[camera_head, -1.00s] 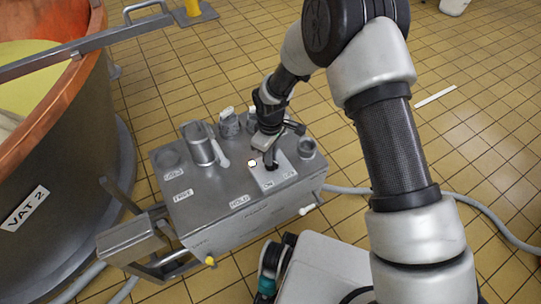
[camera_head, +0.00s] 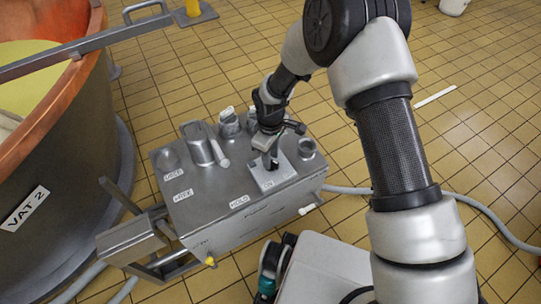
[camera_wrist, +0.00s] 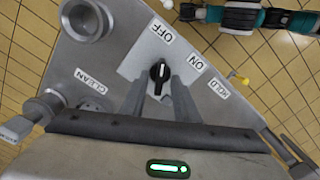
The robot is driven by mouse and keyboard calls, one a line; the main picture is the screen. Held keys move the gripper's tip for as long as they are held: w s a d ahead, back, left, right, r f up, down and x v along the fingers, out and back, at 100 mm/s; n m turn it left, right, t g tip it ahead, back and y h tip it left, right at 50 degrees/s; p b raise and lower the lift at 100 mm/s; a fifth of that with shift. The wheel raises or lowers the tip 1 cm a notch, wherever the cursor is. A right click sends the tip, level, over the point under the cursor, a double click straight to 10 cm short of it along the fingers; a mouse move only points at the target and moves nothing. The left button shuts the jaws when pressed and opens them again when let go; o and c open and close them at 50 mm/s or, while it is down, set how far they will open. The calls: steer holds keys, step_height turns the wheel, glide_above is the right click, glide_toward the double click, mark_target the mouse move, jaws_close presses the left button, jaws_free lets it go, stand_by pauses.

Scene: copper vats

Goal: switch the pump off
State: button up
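The pump switch is a black knob (camera_wrist: 159,78) with a white mark, on a pale plate (camera_head: 262,180) on top of a grey metal box. In the wrist view the white mark points toward the OFF label (camera_wrist: 161,34). The ON label (camera_wrist: 196,66) is to the right of the knob. My gripper (camera_head: 270,161) is over the plate, and its fingers (camera_wrist: 160,92) are apart on either side of the knob, with gaps visible. I cannot tell how near the fingertips are to it in height. In the head view the gripper hides the knob.
The grey box (camera_head: 215,215) also carries a large lever (camera_head: 203,145), other fittings and a round cup (camera_head: 307,148). A copper-rimmed vat labelled VAT 2 (camera_head: 50,190) stands at the left.

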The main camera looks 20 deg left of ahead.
step_height(320, 180, up, 17)
steer(key=p, duration=0.4)
steer(key=shift+r, duration=0.2)
stand_by(0.3)
